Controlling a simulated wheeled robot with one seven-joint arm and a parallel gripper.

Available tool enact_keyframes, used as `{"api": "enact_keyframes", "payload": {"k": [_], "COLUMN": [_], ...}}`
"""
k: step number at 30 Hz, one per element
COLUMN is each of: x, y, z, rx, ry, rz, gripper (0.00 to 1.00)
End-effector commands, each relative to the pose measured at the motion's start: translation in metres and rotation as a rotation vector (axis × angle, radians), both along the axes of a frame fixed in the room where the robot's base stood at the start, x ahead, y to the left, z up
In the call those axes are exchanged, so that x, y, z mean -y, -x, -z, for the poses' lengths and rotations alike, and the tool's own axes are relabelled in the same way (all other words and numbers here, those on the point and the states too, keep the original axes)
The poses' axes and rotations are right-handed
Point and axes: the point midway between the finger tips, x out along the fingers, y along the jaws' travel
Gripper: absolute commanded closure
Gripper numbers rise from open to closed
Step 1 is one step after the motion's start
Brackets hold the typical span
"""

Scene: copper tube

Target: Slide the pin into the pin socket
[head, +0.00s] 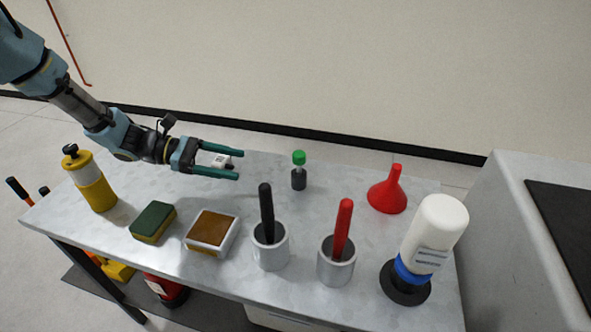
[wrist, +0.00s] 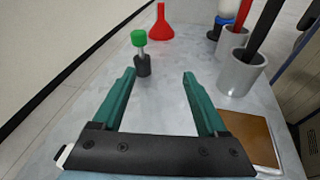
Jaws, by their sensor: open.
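The pin (head: 298,158) has a green cap and a short metal shaft. It stands upright in a dark cylindrical base (head: 299,181) at the back middle of the table. In the wrist view the green-capped pin (wrist: 138,38) and its dark base (wrist: 142,67) are beyond the left fingertip. My gripper (head: 239,165) is open and empty, left of the pin and apart from it; its fingers also show in the wrist view (wrist: 159,77). A small white block (head: 221,160) shows by the fingers, partly hidden; it may be the pin socket, but I cannot tell.
A red funnel (head: 388,192) stands right of the pin.

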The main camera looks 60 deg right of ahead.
Motion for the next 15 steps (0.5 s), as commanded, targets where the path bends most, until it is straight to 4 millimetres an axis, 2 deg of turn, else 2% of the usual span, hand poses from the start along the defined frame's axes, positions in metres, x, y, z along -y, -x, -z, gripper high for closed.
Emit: {"api": "enact_keyframes", "payload": {"k": [1,4,10,15], "x": [0.018,0.042,0.065,0.081], "y": [0.01,0.02,0.034,0.056], "z": [0.01,0.014,0.013,0.011], "rx": [-0.078,-0.189,-0.279,-0.279], "ry": [0.015,0.038,0.056,0.056], "rz": [-0.015,-0.043,-0.065,-0.065], "gripper": [0.24,0.24,0.24,0.24]}}
